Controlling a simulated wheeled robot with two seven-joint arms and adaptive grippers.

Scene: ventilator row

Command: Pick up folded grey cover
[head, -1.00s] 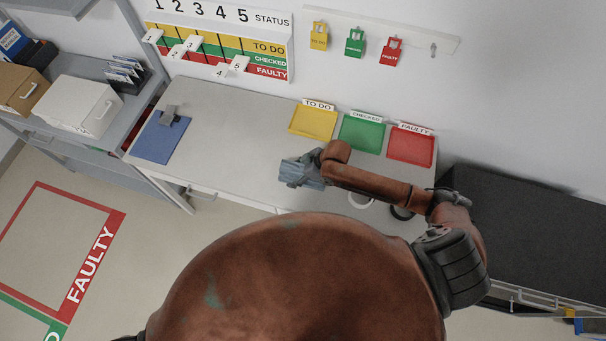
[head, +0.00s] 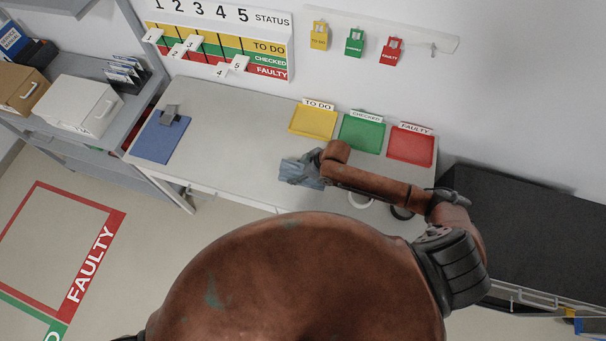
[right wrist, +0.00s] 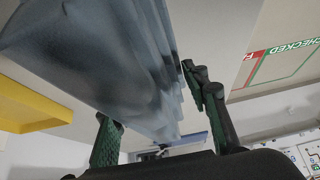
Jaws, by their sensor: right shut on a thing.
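The folded grey cover, blue-grey and creased (head: 298,172), is at my right gripper (head: 312,170), over the front part of the worktop in the head view. My right gripper is shut on it. In the right wrist view the cover (right wrist: 100,55) fills the upper left and passes between the two dark green fingers (right wrist: 160,125). Part of the cover is hidden by the gripper in the head view. I cannot tell whether its underside touches the worktop. My left gripper is not in view.
Yellow (head: 314,123), green (head: 362,134) and red (head: 410,147) trays stand along the back of the worktop (head: 240,125). A blue clipboard (head: 160,138) lies at its left end. The worktop between is clear. A dark surface (head: 530,225) is at the right.

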